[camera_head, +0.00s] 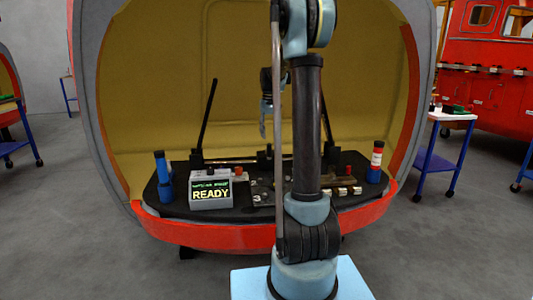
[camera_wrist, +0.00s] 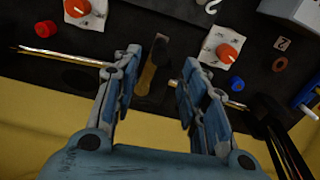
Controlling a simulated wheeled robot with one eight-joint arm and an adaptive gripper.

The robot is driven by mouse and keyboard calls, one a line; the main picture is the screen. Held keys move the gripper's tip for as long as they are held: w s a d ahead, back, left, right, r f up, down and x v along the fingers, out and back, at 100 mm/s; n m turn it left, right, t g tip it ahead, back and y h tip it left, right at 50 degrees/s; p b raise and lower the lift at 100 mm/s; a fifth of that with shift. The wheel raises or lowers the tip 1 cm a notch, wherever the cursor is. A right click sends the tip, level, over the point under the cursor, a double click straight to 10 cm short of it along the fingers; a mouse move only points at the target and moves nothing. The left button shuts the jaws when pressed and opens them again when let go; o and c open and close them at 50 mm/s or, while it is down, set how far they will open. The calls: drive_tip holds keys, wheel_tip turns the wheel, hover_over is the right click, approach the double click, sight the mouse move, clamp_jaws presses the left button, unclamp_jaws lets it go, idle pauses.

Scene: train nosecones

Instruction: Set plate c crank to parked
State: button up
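My gripper (camera_wrist: 162,60) is open, its two fingers apart with nothing held between them. In the head view my gripper (camera_head: 264,126) hangs above the black bench, partly behind my arm. In the wrist view two pale plates lie on the bench, each with an orange knob: one at the upper left (camera_wrist: 76,9), one right of the fingers (camera_wrist: 230,46). A brown bar with a dark end (camera_wrist: 150,70) shows between the fingers, apparently below them. I cannot tell which plate is c, nor make out its crank or setting.
The wrist view shows a red cap (camera_wrist: 45,29), a blue cap (camera_wrist: 237,83) and a tag marked 2 (camera_wrist: 282,43).

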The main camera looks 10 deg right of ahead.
sight(268, 156)
wheel_tip(268, 156, down, 10)
drive_tip(key=shift+r, duration=0.25)
drive_tip(key=shift+c, duration=0.4)
clamp_jaws()
drive_tip(key=shift+a, duration=0.35)
drive_tip(key=shift+d, duration=0.2)
